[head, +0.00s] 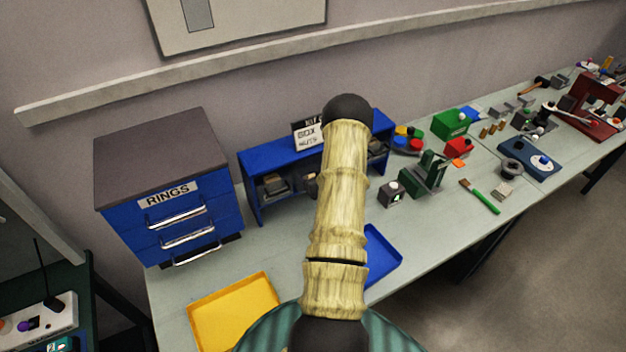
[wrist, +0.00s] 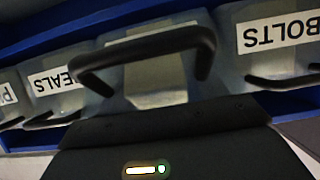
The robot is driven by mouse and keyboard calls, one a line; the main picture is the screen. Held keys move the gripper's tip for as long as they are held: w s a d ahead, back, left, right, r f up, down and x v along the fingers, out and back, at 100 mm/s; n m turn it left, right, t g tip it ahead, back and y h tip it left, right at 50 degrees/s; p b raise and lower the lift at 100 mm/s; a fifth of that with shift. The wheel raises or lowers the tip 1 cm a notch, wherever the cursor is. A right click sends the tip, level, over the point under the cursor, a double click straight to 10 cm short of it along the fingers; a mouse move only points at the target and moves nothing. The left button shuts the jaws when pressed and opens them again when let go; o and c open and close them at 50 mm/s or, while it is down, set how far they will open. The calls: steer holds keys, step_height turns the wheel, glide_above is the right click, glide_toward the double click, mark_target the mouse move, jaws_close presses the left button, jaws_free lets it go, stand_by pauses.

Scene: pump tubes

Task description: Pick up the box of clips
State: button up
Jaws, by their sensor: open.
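The box of clips is not legibly marked in either view. In the wrist view, a grey box (wrist: 113,35) with a pale panel faces me in the middle, with no readable label. A dark curved handle-like bar (wrist: 150,45) crosses in front of it. My gripper (wrist: 160,128) shows as a dark body with a lit green strip at the bottom, close to this box. I see nothing held; my gripper is open. Its fingertips are not clear. In the head view my arm hides my gripper and part of the blue rack (head: 248,190).
Boxes labelled BOLTS (wrist: 270,32) and SEALS (wrist: 55,82) flank the middle one, upside down in the wrist view. The RINGS drawer cabinet (head: 150,155) stands left of the rack. A yellow tray (head: 202,310) and blue tray (head: 384,260) lie in front.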

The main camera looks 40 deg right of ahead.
steer(key=c, duration=1.1)
